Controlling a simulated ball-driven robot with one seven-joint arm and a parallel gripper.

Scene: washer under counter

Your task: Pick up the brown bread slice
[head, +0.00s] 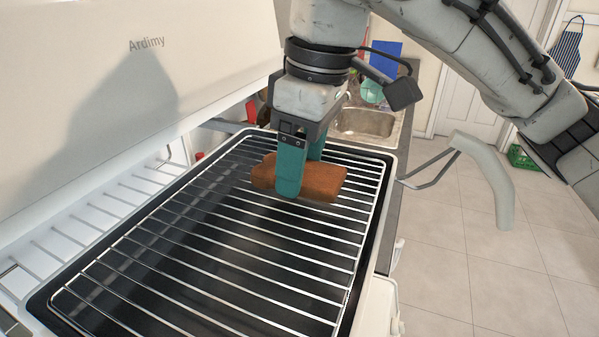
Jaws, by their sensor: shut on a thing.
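The brown bread slice (322,182) is a thick brown block above the far part of the wire rack (268,225). My gripper (298,190) points down with its teal fingers on either side of the slice and is shut on it. The near finger covers part of the slice's front face. The slice looks close to level. I cannot tell whether its underside touches the rack or hangs slightly above it.
The rack lies over a dark tray (200,262). A white panel marked "Ardimy" (90,100) rises at the left. A sink (365,122) lies behind. Open tiled floor (480,270) is at the right, with a green crate (522,158) farther back.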

